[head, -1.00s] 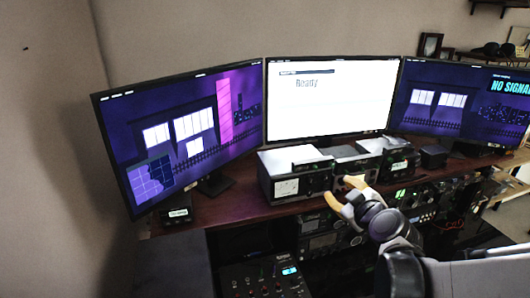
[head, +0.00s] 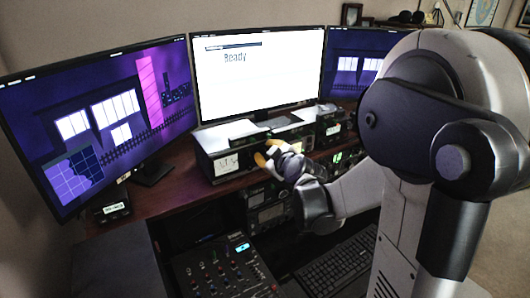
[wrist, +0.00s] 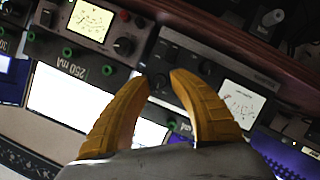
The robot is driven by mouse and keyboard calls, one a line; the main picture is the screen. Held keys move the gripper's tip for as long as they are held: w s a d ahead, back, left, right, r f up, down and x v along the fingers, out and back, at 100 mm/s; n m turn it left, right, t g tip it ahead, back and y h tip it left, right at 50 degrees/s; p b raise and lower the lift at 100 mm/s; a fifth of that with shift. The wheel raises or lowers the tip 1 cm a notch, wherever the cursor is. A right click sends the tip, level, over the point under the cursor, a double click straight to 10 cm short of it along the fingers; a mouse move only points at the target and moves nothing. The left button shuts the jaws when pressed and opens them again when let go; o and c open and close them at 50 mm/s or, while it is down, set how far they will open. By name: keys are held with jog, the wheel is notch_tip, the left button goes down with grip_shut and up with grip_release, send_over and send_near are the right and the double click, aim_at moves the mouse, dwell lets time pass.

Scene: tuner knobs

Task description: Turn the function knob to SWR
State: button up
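The black tuner box (head: 222,168) with a pale meter stands on the desk below the middle monitor in the head view. In the wrist view its lit meter (wrist: 242,100) is right of my fingers, and several dark knobs show on its face, one (wrist: 205,68) above the right finger and one (wrist: 160,81) by the left fingertip. The knob labels are too small to read, so I cannot tell which is the function knob. My gripper (wrist: 172,76) has two yellow fingers, apart, with nothing seen held between them. In the head view my gripper (head: 268,153) is at the tuner's right front.
A neighbouring unit with a meter (wrist: 90,20), a knob and a red light sits beside the tuner. Radios (head: 268,205) fill the rack below. A mixer (head: 225,270) and a keyboard (head: 335,268) are lower down. The middle monitor (head: 258,70) reads "Ready".

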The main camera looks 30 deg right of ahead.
grip_shut()
jog(key=shift+s, duration=0.1)
jog(key=shift+a+r, duration=0.1)
jog(key=m+y, duration=0.1)
jog(key=m, duration=0.1)
jog(key=shift+d+m+y, duration=0.2)
jog(key=shift+m+y, duration=0.2)
jog(key=shift+s+d+m+y+b, duration=0.1)
jog(key=shift+m+y+b, duration=0.3)
jog(key=shift+m+y, duration=0.5)
jog(key=shift+o, duration=2.4)
grip_release()
jog(key=shift+w, duration=0.25)
jog(key=shift+s, duration=0.1)
